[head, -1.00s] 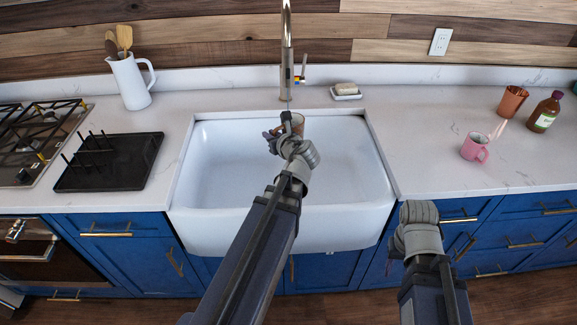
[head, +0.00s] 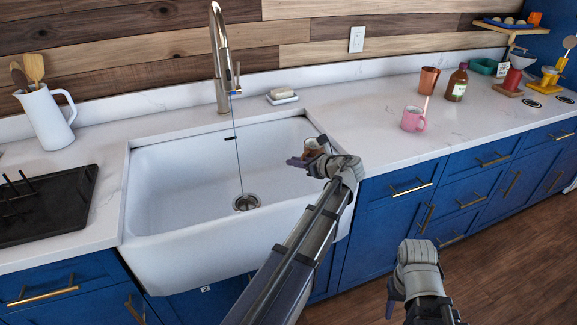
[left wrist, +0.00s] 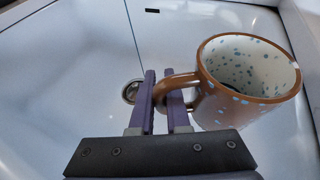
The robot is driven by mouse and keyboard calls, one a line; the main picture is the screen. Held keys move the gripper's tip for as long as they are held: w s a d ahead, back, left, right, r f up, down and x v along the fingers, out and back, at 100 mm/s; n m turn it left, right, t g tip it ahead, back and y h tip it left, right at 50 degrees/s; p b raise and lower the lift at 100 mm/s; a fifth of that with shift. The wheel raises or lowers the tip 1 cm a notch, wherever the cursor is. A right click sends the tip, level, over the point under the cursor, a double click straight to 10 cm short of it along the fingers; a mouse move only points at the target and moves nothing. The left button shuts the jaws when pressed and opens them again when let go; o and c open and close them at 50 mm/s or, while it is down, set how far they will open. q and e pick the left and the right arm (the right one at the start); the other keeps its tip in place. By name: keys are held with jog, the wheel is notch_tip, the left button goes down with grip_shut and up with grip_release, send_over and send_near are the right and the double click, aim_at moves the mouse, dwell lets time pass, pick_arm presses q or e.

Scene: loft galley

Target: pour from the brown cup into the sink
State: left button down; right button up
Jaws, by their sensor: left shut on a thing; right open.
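The brown cup (left wrist: 248,85) has a pale, blue-speckled inside, and its mouth shows in the left wrist view. Something dark shows low inside it; I cannot tell what. My left gripper (left wrist: 162,88) is shut on the cup's handle. In the head view the cup (head: 314,147) and my left gripper (head: 303,160) are over the right side of the white sink (head: 165,185), and the gripper partly hides the cup. I cannot tell its exact tilt. My right gripper (head: 394,292) is open and empty in front of the cabinets.
A tall faucet (head: 218,60) stands behind the sink, with a thin line running from it to the drain (head: 246,202). A soap dish (head: 282,97) is on the back counter. A pink mug (head: 413,119), copper cup (head: 429,80) and bottle (head: 457,83) stand right. A black rack (head: 45,208) lies left.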

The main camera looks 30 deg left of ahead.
pick_arm(q)
jog(key=shift+w+d+f, duration=0.1)
jog(key=shift+d, duration=0.25)
jog(key=shift+s+a+f+n+t+h+p, duration=0.2)
jog(key=shift+a+f+n+h+p, duration=0.25)
jog(key=shift+f+h+p, duration=0.55)
jog(key=shift+s+a+f+n+t+h+p, duration=0.2)
jog(key=shift+a+f+n+h+p, duration=0.3)
jog(key=shift+h, duration=0.9)
jog(key=shift+s+a+f+n+t+h+p, duration=0.15)
jog(key=shift+a+f+n+h+p, duration=0.45)
jog(key=shift+h, duration=0.6)
jog(key=shift+w+d+f+h+p, duration=0.1)
jog(key=shift+d+h+p, duration=0.1)
jog(key=shift+h+p, duration=0.15)
jog(key=shift+w+d+r+n+t+h+p, duration=0.15)
jog(key=shift+d+t+h+p, duration=0.15)
jog(key=shift+h, duration=0.25)
jog(key=shift+d+r+n+t+h+p, duration=0.15)
jog(key=shift+t+h+p, duration=0.1)
jog(key=shift+h, duration=0.25)
jog(key=shift+w+d+r+n+t+h, duration=0.1)
jog(key=shift+d+r+n+t+h, duration=0.15)
jog(key=shift+h, duration=0.2)
jog(key=shift+w+d+r+t+h, duration=0.1)
jog(key=shift+d+t+h, duration=0.05)
jog(key=shift+t+h, duration=0.25)
jog(key=shift+s+a+r+n+t+h, duration=0.1)
jog(key=shift+a+r+n+t+h, duration=0.25)
jog(key=shift+h, duration=0.5)
